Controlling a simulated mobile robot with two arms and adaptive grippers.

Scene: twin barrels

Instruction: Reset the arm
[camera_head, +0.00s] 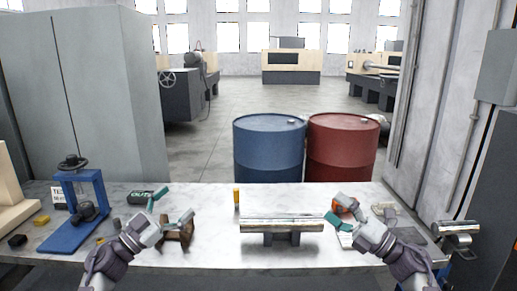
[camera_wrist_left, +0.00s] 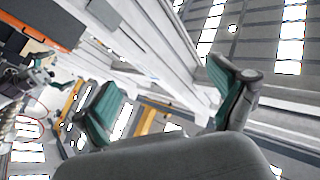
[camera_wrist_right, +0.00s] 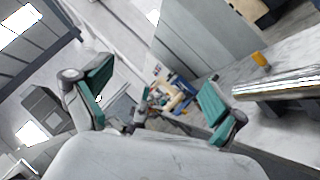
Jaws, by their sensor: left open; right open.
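My left gripper (camera_head: 174,206) is open and empty above the left part of the workbench in the head view. Its teal-padded fingers stand wide apart in the left wrist view (camera_wrist_left: 165,105). My right gripper (camera_head: 346,210) is open and empty above the right part of the bench. Its fingers are also spread in the right wrist view (camera_wrist_right: 148,105). A blue barrel (camera_head: 268,150) and a red barrel (camera_head: 342,150) stand side by side behind the bench, both upright. No gripper is near them.
The bench (camera_head: 215,250) holds a blue press (camera_head: 88,205) at left and a shiny metal bar on a dark support (camera_head: 282,226) in the middle. A yellow-orange cylinder (camera_head: 237,198) stands behind the bar. Grey cabinets (camera_head: 85,90) flank the left side. The floor behind is open.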

